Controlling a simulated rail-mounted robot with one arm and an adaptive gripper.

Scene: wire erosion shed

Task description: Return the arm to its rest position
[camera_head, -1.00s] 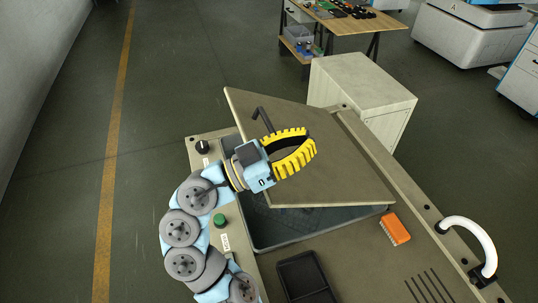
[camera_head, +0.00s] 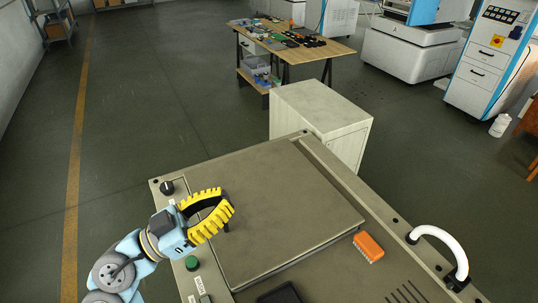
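My gripper (camera_head: 228,199) is at the left of the machine top, on my bent blue and grey arm (camera_head: 125,265). Its two curved yellow fingers show black inner faces, with a gap between them near the base; whether the tips meet is not clear. Nothing shows held in it. It appears over the left edge of the flat lid (camera_head: 290,205), which lies down on the machine top. A small dark part of the lid's handle (camera_head: 226,226) shows just beside the lower finger; the rest is hidden behind the gripper.
A black knob (camera_head: 167,187) and green button (camera_head: 192,263) flank the gripper. An orange block (camera_head: 369,247), a white curved handle (camera_head: 441,237) and a black tray (camera_head: 280,294) are on the machine. A pale cabinet (camera_head: 320,112) stands behind; the left floor is clear.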

